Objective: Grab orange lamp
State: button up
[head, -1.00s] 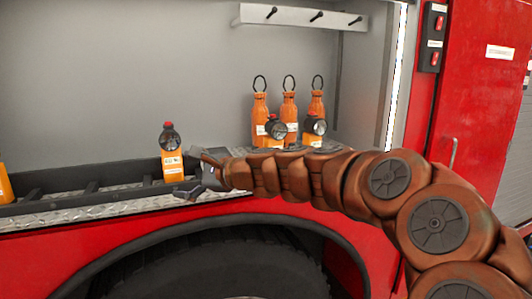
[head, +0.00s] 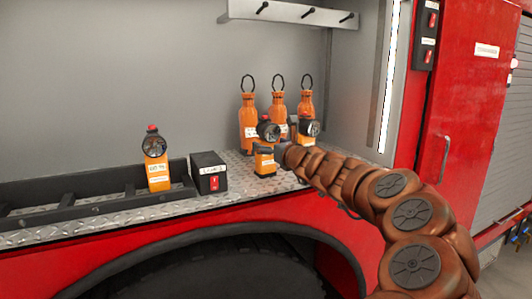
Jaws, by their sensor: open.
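An orange lamp (head: 265,164) with a round black head stands on the metal shelf (head: 228,198), directly in front of my gripper (head: 270,150). A second orange lamp (head: 310,125) stands just to the right, partly behind my arm. A third orange lamp (head: 157,172) with a red top stands apart on the left.
Several orange bottles (head: 248,118) with black rings stand behind the two right lamps. A black box with a red switch (head: 208,173) sits left of the gripper. A black divided rack (head: 85,192) lies along the shelf's left. A hook rail (head: 285,12) hangs above.

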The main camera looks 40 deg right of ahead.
aim_at(269, 145)
jog(key=x, duration=0.3)
jog(key=shift+a+f+p, duration=0.15)
jog(key=shift+f+p, duration=0.05)
jog(key=shift+p, duration=0.2)
jog(key=shift+x, duration=1.1)
jog(key=shift+c, duration=0.2)
grip_shut()
